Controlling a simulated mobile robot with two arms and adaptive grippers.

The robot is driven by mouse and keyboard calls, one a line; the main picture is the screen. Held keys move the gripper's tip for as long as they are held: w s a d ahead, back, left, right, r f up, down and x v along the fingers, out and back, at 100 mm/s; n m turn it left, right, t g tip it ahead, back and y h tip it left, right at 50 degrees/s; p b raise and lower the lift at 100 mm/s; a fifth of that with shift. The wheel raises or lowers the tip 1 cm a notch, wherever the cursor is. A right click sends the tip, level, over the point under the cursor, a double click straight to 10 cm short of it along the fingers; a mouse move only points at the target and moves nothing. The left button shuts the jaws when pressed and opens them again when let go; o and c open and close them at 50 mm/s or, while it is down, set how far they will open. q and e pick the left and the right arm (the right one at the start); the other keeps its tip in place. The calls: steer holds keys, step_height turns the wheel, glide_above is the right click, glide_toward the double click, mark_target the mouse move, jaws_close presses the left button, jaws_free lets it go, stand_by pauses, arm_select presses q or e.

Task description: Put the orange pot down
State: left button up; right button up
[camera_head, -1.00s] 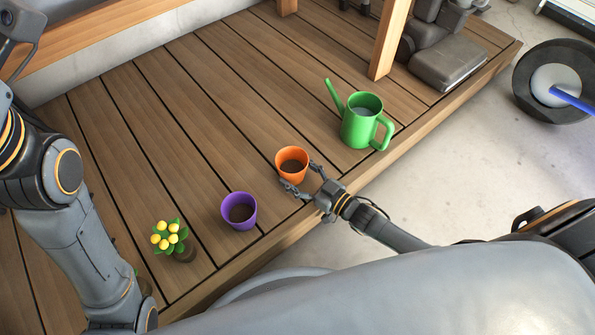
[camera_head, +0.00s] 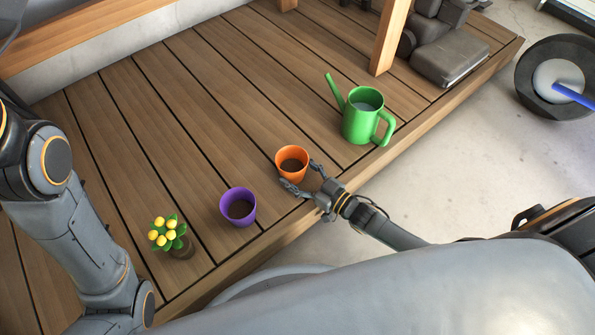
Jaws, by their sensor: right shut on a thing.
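The orange pot (camera_head: 292,163), with dark soil inside, is upright at the front part of the wooden deck, between the purple pot and the green watering can. My right gripper (camera_head: 305,179) reaches in from the right and is shut on the orange pot, with its fingers around the pot's near right side. Whether the pot's base touches the deck I cannot tell. My left arm shows at the left edge, but its gripper is out of view.
A purple pot (camera_head: 238,207) with soil and a yellow-flowered plant (camera_head: 169,236) stand to the left on the deck (camera_head: 190,120). A green watering can (camera_head: 364,115) stands to the right. A wooden post (camera_head: 389,38) rises behind it. The deck behind the pots is clear.

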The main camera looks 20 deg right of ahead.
steer(key=shift+f, duration=0.1)
steer(key=o, duration=1.4)
steer(key=shift+s+d, duration=0.1)
steer(key=v, duration=1.1)
steer(key=shift+s+d, duration=0.15)
steer(key=shift+s, duration=0.15)
steer(key=shift+c, duration=0.3)
jaws_close()
